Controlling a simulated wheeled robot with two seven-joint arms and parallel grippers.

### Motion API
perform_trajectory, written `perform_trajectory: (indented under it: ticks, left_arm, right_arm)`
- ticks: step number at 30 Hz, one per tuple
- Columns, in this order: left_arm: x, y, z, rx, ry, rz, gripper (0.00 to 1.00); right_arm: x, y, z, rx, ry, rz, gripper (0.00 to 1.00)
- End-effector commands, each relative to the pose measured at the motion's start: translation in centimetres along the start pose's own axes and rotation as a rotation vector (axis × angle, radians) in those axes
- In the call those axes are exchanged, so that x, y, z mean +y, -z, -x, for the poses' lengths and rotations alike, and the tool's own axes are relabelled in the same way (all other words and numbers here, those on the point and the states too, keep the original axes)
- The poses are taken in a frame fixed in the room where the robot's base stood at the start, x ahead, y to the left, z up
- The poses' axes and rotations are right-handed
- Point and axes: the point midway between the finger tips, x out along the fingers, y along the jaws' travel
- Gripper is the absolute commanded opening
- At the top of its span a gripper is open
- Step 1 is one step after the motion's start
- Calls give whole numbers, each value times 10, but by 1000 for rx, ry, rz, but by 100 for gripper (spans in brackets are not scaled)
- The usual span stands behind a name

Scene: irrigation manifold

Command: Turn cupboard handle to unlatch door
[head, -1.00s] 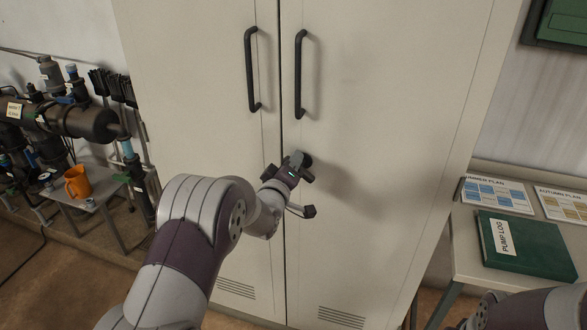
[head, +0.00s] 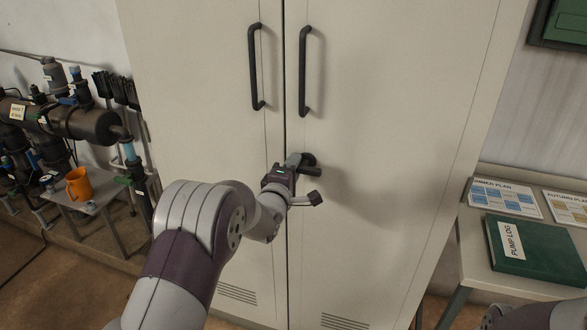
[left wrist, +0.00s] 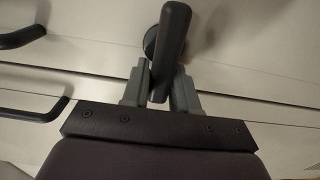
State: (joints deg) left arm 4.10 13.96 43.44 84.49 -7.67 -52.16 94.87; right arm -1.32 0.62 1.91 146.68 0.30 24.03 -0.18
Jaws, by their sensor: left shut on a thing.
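The grey two-door cupboard (head: 400,110) fills the middle of the head view, and its doors look closed along the centre seam. The dark cupboard handle (head: 312,171) sits on the right door beside the seam, below the long pulls. My left gripper (head: 296,161) is at the handle, partly covering it. In the left wrist view the handle (left wrist: 173,38) stands between the two grey fingers of the left gripper (left wrist: 160,88), which are shut on it. My right gripper is out of view.
Two long black pulls (head: 255,68) (head: 304,72) stand out above the handle. On the right, a table (head: 480,262) holds a green pump log (head: 535,248) and plan sheets. On the left are pipes (head: 75,122) and a small table with an orange mug (head: 78,184).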

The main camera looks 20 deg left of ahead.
Motion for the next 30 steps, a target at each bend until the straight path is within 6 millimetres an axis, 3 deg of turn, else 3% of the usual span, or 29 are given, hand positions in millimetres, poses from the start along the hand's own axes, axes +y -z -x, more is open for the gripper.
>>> perform_trajectory:
  ticks: [14, 15, 16, 26, 30]
  left_arm:
    - [-1, 0, 0, 0, 2, 15, 0]
    - [-1, 0, 0, 0, 2, 15, 38]
    - [-1, 0, 0, 0, 2, 15, 48]
    - [0, 0, 2, 0, 0, 13, 49]
    - [-1, 0, 22, 0, 1, 13, 49]
  right_arm:
    - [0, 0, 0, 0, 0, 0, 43]
    - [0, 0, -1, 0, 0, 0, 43]
    - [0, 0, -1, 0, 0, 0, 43]
    - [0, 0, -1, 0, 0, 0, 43]
    - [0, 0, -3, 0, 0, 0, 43]
